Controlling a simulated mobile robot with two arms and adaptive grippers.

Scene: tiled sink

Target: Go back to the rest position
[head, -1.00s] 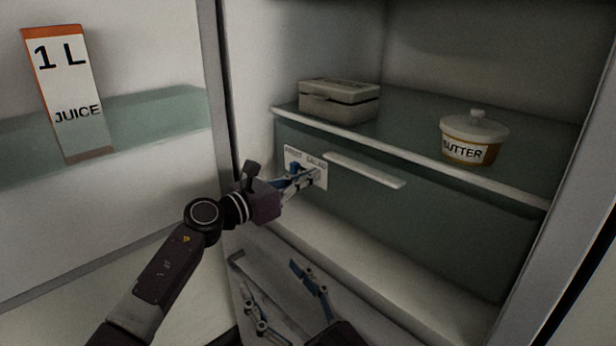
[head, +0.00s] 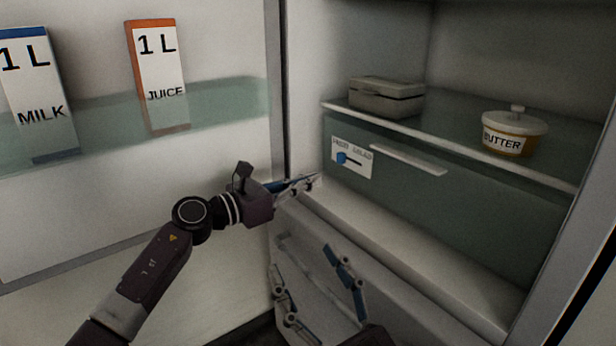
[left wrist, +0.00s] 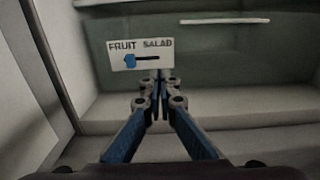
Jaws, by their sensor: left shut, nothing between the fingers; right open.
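My left gripper (head: 308,181) is shut and empty in the head view, in front of the open fridge's lower left side. In the left wrist view its closed fingertips (left wrist: 158,78) are seen just below the fruit salad label (left wrist: 142,54). That label (head: 352,158) is on the greenish drawer front (head: 450,195) and has a blue slider on it. My right gripper (head: 318,280) is open and empty, low in the head view, in front of the lower fridge panel.
The drawer has a white handle (head: 408,160). On the shelf above are a lidded box (head: 386,97) and a butter tub (head: 514,132). The open door at the left holds a milk carton (head: 38,95) and a juice carton (head: 160,75). The fridge's right wall (head: 575,240) bounds the opening.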

